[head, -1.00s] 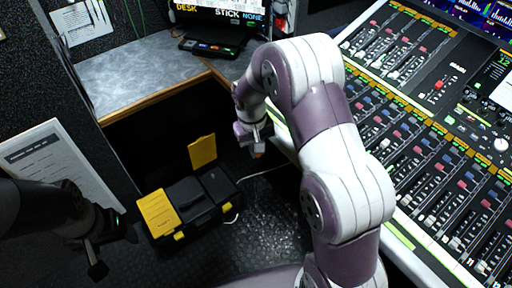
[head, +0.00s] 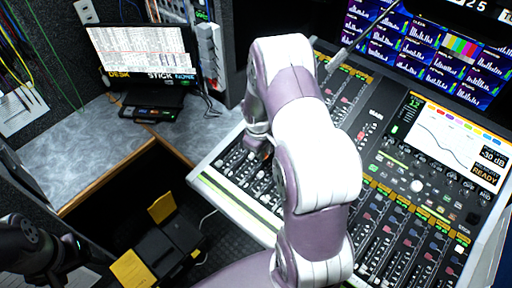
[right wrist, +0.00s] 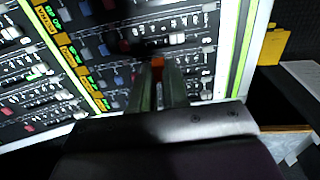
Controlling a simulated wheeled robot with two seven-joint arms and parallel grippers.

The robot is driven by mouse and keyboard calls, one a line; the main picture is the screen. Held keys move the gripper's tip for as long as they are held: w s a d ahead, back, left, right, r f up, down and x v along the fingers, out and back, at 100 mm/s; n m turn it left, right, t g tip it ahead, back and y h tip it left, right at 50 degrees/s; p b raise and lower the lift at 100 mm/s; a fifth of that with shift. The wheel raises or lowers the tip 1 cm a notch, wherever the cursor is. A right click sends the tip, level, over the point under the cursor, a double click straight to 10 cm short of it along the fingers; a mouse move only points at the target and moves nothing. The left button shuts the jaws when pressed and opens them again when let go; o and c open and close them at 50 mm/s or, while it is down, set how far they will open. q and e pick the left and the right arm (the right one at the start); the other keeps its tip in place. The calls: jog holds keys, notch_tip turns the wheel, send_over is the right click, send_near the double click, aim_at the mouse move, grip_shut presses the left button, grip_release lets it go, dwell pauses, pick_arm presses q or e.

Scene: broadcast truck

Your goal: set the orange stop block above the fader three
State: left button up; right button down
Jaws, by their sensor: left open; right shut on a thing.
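The orange stop block (right wrist: 157,62) shows between the tips of my right gripper (right wrist: 159,80) in the right wrist view. The gripper is shut on it and holds it over the fader rows of the mixing console. In the head view my right gripper (head: 259,143) is over the console's left part (head: 230,192), mostly hidden by my own arm. Whether the block touches the console I cannot tell. I cannot make out which fader is three. My left gripper (head: 66,262) is open, dark and partly cut off at the lower left, away from the console.
A black and yellow toolbox (head: 160,245) with its yellow lid part raised stands on the floor left of the console. A grey desk (head: 95,150) bears a monitor (head: 143,52) and a small black device (head: 150,113). Console screens (head: 425,50) stand at the back right.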

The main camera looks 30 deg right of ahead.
aim_at(265, 170)
jog(key=shift+w+d+f+b, duration=0.1)
jog(key=shift+d+f+b, duration=0.15)
jog(key=shift+f, duration=0.25)
jog(key=shift+f+b, duration=0.3)
jog(key=shift+f, duration=0.1)
notch_tip(265, 170, down, 4)
jog(key=b, duration=0.3)
jog(key=shift+d+r, duration=0.1)
jog(key=shift+r, duration=0.15)
jog(key=shift+d+f, duration=0.15)
jog(key=shift+f, duration=0.2)
pick_arm(q)
notch_tip(265, 170, down, 4)
jog(key=shift+f, duration=0.1)
pick_arm(e)
jog(key=shift+r, duration=0.15)
pick_arm(q)
jog(key=shift+r, duration=0.2)
jog(key=shift+f+b, duration=1.05)
jog(key=shift+f, duration=0.2)
pick_arm(e)
jog(key=shift+d+f, duration=0.15)
jog(key=shift+f, duration=1.6)
